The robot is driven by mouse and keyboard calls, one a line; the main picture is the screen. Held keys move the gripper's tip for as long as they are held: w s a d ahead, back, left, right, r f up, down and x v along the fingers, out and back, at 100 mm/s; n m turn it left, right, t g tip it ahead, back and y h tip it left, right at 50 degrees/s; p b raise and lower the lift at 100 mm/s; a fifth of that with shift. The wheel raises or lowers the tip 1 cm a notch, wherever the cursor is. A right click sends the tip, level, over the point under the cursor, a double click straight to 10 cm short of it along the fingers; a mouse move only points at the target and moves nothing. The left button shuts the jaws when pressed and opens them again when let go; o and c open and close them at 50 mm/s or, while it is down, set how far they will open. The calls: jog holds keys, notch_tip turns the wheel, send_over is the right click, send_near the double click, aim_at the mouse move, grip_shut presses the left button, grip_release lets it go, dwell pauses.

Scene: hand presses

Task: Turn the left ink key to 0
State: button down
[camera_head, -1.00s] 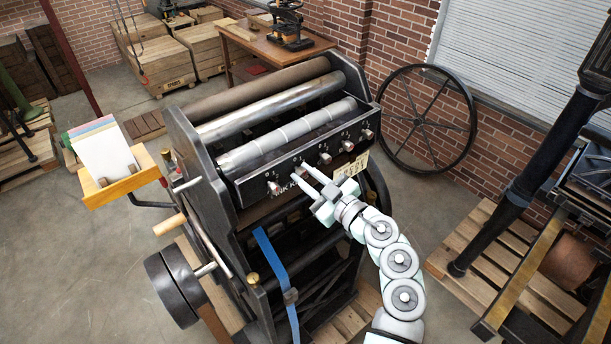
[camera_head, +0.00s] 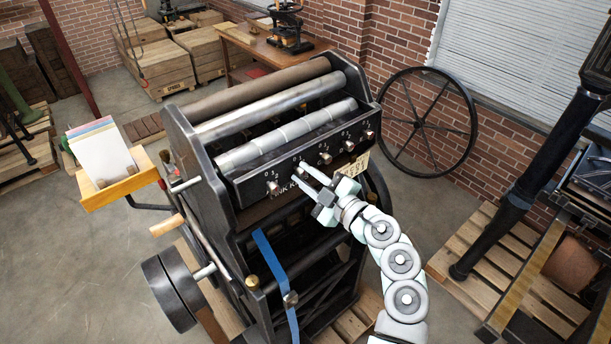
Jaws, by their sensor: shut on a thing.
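The ink unit on the front of the dark press carries a row of ink keys with small scale marks. The leftmost key (camera_head: 273,187) is in plain view, and three keys, one of them a round knob (camera_head: 325,158), show to the right. My gripper (camera_head: 299,171) is at the place of the second key from the left. Its pale fingers point up-left at the front panel and are shut around that key. The fingers hide most of this key, so its pointer and setting cannot be read.
The press frame (camera_head: 190,130) surrounds the ink unit, with steel rollers (camera_head: 270,105) above. A blue strap (camera_head: 272,255) hangs below left of my gripper. A paper tray (camera_head: 118,188) juts out left. A large spoked wheel (camera_head: 420,122) stands right. Open floor lies left.

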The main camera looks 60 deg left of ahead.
jog(key=c, duration=1.2)
grip_release()
jog(key=shift+c, duration=0.2)
jog(key=shift+d, duration=0.1)
jog(key=b+v, duration=0.2)
jog(key=v, duration=0.8)
jog(key=shift+d, duration=0.3)
jog(key=shift+w, duration=0.15)
